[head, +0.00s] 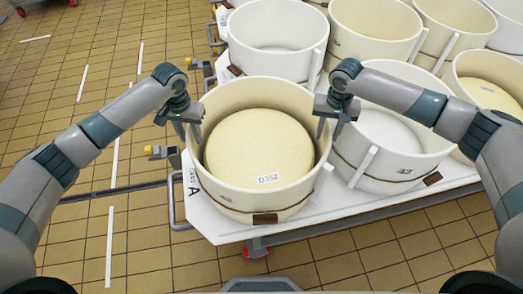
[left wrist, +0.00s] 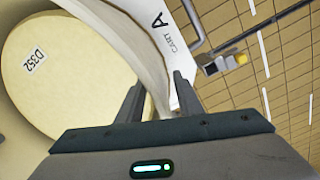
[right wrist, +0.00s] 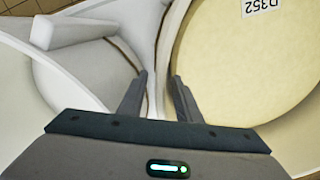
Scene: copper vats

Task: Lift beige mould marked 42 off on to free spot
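The beige mould (head: 288,207) stands at the front left of the cart, a round tub with a pale yellow cheese (head: 259,145) labelled D352 inside. The small number on its front is too blurred to read surely. My left gripper (head: 190,132) is at its left rim, fingers open, with the mould wall (left wrist: 150,70) passing between them. My right gripper (head: 328,126) is at its right rim, fingers open, one on each side of the wall (right wrist: 161,75). The cheese also shows in both wrist views.
A white mould (head: 385,180) stands close on the right, near my right gripper. More moulds (head: 270,40) fill the cart (head: 215,222) behind. Tiled floor with white lines lies left and in front. A cart handle (head: 172,190) juts out at left.

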